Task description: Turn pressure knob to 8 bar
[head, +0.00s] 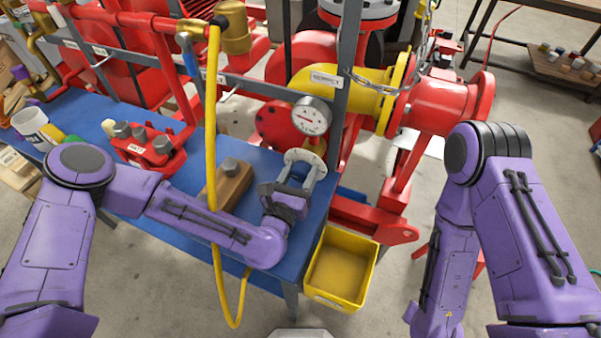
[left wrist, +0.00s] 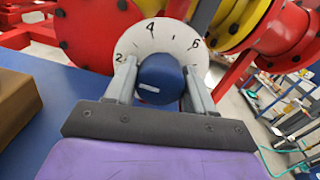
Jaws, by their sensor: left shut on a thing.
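The pressure knob (left wrist: 160,80) is a dark blue round knob in front of a white dial plate (left wrist: 150,38) in the left wrist view. The plate shows the numbers 2, 4 and 6; its lower part is hidden. A short white mark shows on the knob's face, left of its middle; I cannot tell which number it is set to. My left gripper (left wrist: 159,90) is shut on the knob, one finger on each side. In the head view the left gripper (head: 297,175) reaches the pale dial plate (head: 305,157), and the knob is mostly hidden. My right gripper is out of view.
A round pressure gauge (head: 311,116) with a red needle is above the dial. A wooden block (head: 229,185) and red rack (head: 143,147) stand on the blue bench. A yellow bin (head: 341,266) is at its right.

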